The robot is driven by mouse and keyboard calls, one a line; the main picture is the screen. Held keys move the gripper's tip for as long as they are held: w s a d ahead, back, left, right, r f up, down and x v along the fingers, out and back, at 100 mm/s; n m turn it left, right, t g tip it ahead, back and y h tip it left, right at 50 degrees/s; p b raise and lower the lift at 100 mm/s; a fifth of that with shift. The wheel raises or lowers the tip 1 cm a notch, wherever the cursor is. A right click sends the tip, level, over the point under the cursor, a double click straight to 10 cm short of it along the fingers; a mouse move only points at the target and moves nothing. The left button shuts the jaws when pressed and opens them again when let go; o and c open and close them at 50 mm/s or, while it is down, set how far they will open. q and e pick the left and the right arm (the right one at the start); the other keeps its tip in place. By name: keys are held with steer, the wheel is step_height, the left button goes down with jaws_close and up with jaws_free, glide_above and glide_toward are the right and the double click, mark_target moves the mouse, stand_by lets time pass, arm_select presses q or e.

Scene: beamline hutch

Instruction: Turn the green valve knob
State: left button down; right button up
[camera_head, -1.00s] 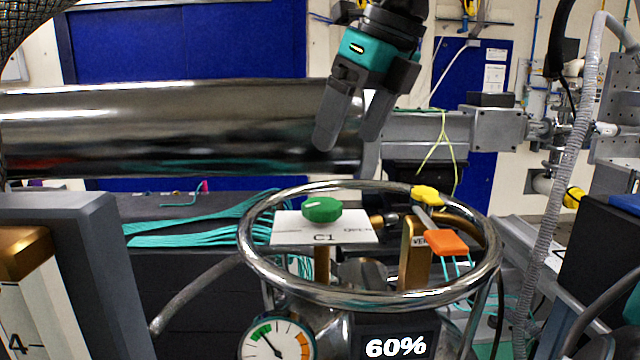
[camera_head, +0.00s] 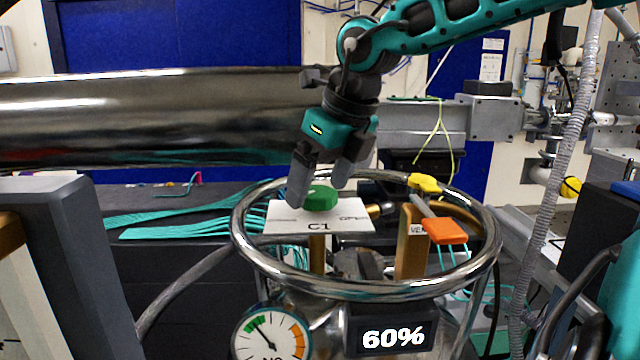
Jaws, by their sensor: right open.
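The green valve knob (camera_head: 321,198) sits on top of a white plate labelled C1 (camera_head: 290,219), inside a chrome ring (camera_head: 262,262) on a vessel. My right gripper (camera_head: 320,196) points down at the knob. Its fingers are apart, one in front of the knob's left side and one at its upper right, and part of the knob is hidden behind the left finger. I cannot tell whether the fingers touch it. My left gripper is not in view.
A dial gauge (camera_head: 270,334) and a 60% display (camera_head: 394,337) are below. A large metal pipe (camera_head: 150,115) runs behind. A grey block (camera_head: 75,260) stands at left.

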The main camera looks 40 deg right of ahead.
steer(key=shift+w+f, duration=0.15)
steer(key=shift+f, duration=0.15)
steer(key=shift+c, duration=0.4)
steer(key=c, duration=1)
